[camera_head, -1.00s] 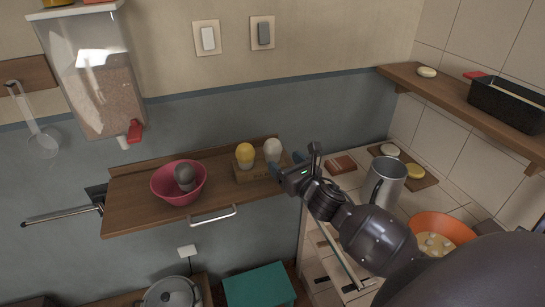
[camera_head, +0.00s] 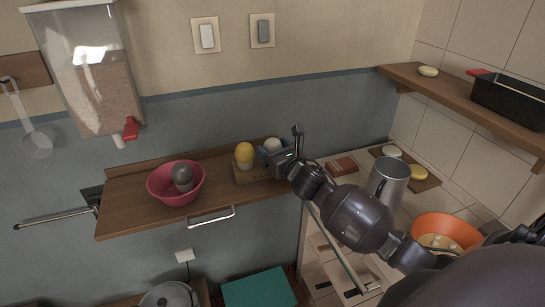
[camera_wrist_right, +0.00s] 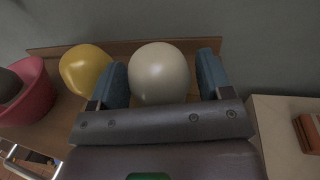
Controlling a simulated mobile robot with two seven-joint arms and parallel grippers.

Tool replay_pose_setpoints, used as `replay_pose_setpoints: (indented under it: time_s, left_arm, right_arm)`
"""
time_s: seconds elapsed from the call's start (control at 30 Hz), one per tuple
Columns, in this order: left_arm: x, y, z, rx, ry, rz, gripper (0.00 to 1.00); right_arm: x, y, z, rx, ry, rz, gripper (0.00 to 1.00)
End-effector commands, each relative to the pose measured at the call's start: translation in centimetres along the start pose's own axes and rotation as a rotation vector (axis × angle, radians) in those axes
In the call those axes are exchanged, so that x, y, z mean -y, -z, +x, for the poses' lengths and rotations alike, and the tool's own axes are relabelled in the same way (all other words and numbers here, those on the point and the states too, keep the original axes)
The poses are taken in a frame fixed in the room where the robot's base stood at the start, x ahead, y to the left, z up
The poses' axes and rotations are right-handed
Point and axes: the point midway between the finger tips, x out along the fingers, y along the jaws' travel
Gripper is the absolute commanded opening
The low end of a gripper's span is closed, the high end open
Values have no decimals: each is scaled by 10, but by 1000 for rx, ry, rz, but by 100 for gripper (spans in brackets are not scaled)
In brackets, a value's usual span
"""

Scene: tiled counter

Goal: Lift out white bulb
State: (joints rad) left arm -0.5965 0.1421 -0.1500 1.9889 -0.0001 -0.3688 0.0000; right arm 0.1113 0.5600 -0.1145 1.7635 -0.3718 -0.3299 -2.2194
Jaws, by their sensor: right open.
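The white bulb (camera_head: 272,145) stands in a small wooden holder (camera_head: 243,178) on the wall shelf, next to a yellow bulb (camera_head: 244,153). In the right wrist view the white bulb (camera_wrist_right: 160,72) sits between the blue fingers of my right gripper (camera_wrist_right: 163,82), with a gap showing on each side. The yellow bulb (camera_wrist_right: 87,71) is just outside the left finger. In the head view my right gripper (camera_head: 274,157) is at the white bulb and partly hides it. The right gripper is open. My left gripper is not in view.
A pink bowl (camera_head: 160,190) with a grey bulb (camera_head: 183,177) stands left on the wooden shelf (camera_head: 125,212). A metal mug (camera_head: 388,183) and an orange bowl (camera_head: 445,228) are on the tiled counter at right. A small reddish-brown block (camera_head: 341,166) lies behind my right arm.

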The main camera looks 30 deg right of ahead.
Motion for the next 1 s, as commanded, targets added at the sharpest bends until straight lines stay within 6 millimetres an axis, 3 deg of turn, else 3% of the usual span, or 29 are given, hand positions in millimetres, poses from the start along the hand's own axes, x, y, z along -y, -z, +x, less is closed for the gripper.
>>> replay_pose_setpoints:
  time_s: [0.07, 0.3, 0.67, 0.87, 1.0]
  left_arm:
    - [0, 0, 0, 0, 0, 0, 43]
    - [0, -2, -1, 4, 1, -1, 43]
    - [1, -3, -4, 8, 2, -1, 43]
    - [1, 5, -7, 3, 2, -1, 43]
    - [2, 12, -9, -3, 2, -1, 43]
  right_arm:
    - [0, 0, 0, 0, 0, 0, 71]
    - [0, 0, 0, 0, 0, 0, 35]
    - [0, -10, 0, 3, -1, -2, 35]
    - [0, -44, 0, 7, -2, -6, 35]
    - [0, -80, 0, 7, -3, -8, 35]
